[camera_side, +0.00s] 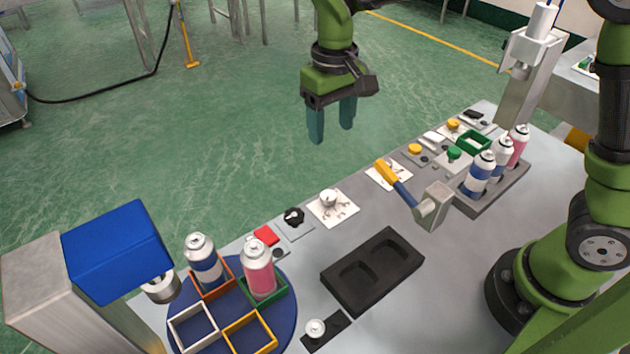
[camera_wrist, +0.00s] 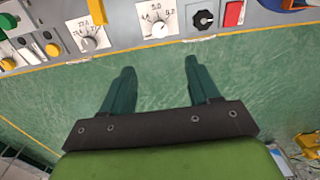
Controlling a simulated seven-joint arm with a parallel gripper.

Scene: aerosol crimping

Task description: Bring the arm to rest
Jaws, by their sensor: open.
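My gripper (camera_side: 331,122) hangs in the air beyond the far edge of the work table, over the green floor. Its two teal fingers are apart with nothing between them. In the wrist view my gripper (camera_wrist: 160,75) also shows open and empty, with only green floor between the fingers. The table edge with its dials and buttons lies ahead of the fingertips there. The fingers touch nothing.
A blue turntable (camera_side: 285,331) holds two cans in coloured frames, beside a blue-headed press (camera_side: 118,250). A black tray (camera_side: 372,270), a yellow-handled lever (camera_side: 386,172) and a rack (camera_side: 497,195) with three cans stand on the table. Open floor surrounds my gripper.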

